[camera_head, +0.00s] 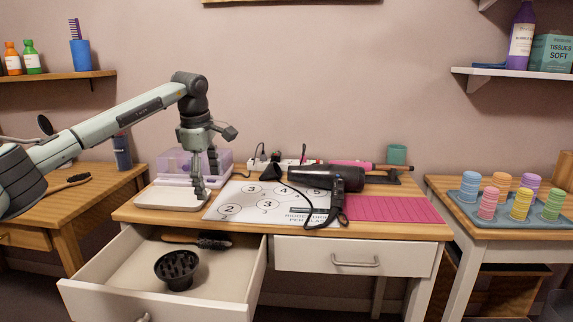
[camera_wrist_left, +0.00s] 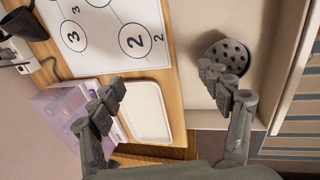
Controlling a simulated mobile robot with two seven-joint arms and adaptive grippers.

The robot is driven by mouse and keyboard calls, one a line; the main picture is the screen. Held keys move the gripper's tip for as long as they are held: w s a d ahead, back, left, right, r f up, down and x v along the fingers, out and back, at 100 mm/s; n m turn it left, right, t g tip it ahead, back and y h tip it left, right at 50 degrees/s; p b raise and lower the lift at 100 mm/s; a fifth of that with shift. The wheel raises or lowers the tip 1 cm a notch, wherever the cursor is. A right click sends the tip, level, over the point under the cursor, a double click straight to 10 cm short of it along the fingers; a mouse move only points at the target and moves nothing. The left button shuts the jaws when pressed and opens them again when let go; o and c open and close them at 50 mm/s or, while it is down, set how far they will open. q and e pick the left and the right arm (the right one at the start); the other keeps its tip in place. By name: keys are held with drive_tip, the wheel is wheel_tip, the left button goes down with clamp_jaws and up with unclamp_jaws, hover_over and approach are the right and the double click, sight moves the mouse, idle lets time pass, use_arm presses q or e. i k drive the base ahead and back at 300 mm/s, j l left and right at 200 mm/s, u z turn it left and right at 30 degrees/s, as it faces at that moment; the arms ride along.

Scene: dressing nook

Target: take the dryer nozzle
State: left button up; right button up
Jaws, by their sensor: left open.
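A small black flared piece, which looks like the dryer nozzle (camera_head: 271,173), is on the desk at the back left of the numbered mat; a black piece at the top left of the left wrist view (camera_wrist_left: 18,22) appears to be the same. The black hair dryer (camera_head: 328,176) lies right of it. A round black pronged diffuser (camera_head: 177,269) sits in the open drawer; it also shows in the left wrist view (camera_wrist_left: 228,54). My left gripper (camera_head: 206,180) is open and empty, pointing down left of the nozzle, near the white tray. My right gripper is out of view.
The numbered mat (camera_head: 225,211) and pink mat (camera_head: 395,208) cover much of the desk. A white tray (camera_head: 165,197) and translucent purple box (camera_head: 176,163) stand left. A power strip (camera_head: 289,163) and cables run behind. The open drawer (camera_head: 222,277) holds a brush (camera_head: 205,241).

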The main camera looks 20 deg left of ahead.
sight(273, 171)
drive_tip(key=i+l, duration=0.15)
drive_tip(key=i, duration=0.35)
drive_tip(key=i+l, duration=0.1)
drive_tip(key=i, duration=0.4)
